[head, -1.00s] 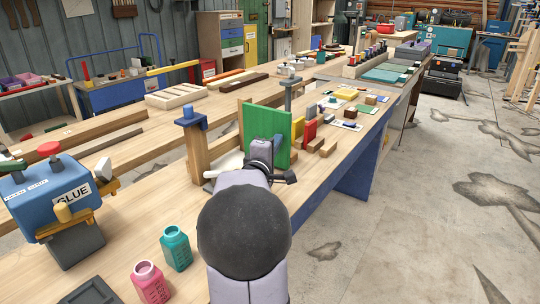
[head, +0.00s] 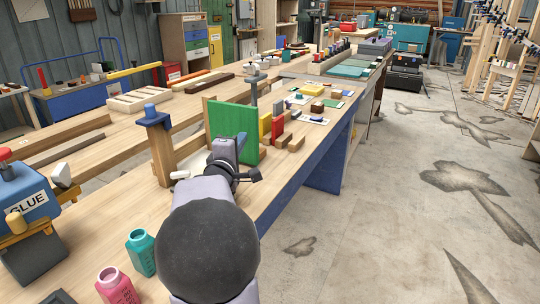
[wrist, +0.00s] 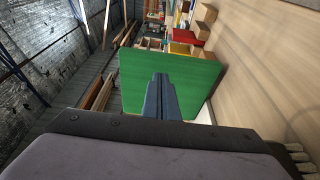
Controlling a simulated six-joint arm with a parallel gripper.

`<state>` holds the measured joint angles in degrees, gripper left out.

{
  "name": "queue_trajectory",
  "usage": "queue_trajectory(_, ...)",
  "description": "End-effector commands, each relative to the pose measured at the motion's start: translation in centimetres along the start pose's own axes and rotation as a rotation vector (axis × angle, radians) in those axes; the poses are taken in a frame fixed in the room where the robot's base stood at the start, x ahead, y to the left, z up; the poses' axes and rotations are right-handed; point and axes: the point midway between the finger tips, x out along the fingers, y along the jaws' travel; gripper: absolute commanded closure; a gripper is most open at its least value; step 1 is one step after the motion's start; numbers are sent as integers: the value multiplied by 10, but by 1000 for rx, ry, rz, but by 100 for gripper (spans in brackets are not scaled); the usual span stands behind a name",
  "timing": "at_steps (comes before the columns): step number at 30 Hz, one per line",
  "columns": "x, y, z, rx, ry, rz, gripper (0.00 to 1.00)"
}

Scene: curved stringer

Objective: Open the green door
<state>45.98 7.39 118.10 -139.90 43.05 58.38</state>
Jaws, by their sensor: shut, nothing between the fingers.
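The green door (head: 240,132) is an upright flat panel on the workbench, also filling the middle of the wrist view (wrist: 190,90). A wooden post with a blue cap (head: 160,145) stands to its left, and a dark grey post rises behind its right part. My gripper (wrist: 160,76) is shut and empty, its dark fingers pointing at the door's face. In the head view my gripper (head: 222,150) overlaps the lower left part of the door. I cannot tell whether the fingertips touch it.
Coloured and wooden blocks (head: 278,128) stand just right of the door. Long planks (head: 65,140) lie at the left. The floor on the right is open.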

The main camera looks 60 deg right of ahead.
Motion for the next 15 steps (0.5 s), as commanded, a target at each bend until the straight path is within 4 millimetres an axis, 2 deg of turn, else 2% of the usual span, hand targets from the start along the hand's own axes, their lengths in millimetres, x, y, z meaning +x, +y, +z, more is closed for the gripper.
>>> queue_trajectory(9,-28,-2,54,1,-6,3,100)
queue_trajectory(15,-44,-2,82,1,-5,2,100)
